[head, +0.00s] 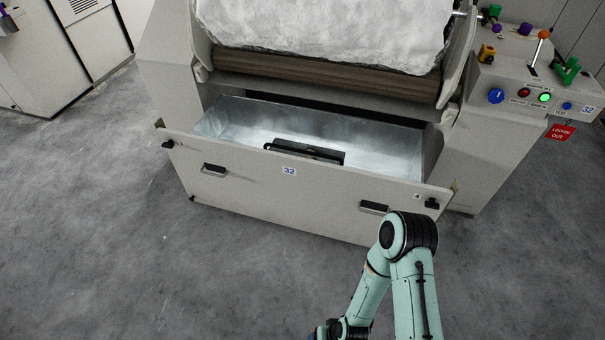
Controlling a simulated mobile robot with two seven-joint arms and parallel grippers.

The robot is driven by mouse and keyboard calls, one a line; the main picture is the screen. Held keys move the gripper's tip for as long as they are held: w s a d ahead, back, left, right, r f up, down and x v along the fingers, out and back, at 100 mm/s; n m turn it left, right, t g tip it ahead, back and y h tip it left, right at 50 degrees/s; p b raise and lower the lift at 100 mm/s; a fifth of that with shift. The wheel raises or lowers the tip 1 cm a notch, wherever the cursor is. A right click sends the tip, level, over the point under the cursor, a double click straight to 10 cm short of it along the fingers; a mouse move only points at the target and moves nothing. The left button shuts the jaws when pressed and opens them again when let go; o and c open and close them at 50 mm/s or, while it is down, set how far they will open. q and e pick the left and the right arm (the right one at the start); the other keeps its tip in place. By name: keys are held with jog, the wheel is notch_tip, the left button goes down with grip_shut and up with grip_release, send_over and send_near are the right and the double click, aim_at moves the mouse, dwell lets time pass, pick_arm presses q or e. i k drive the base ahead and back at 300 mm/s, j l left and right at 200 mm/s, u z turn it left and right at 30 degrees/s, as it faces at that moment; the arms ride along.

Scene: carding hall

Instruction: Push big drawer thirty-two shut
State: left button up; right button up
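The big drawer (290,203) marked 32 stands pulled out from the machine in the head view. Its grey metal inside shows, with whitish stuff on its floor. The front panel has two dark handles, the left handle (214,170) and the right handle (374,207). A black-framed item (305,152) shows inside, behind the panel's top edge. My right arm's elbow is bent before the drawer's right end, and its forearm runs down to the bottom edge. Neither of my grippers shows, and I see nothing of my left arm.
The machine (485,150) holds a large white fibre roll (325,25) above the drawer. At the right is a control panel with a lit green button (545,97), a lever (538,48) and a red "locked out" tag (560,132). The grey floor before the drawer is clear.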

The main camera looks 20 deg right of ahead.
aim_at(222, 161)
jog(key=i+z, duration=0.1)
jog(key=i, duration=0.75)
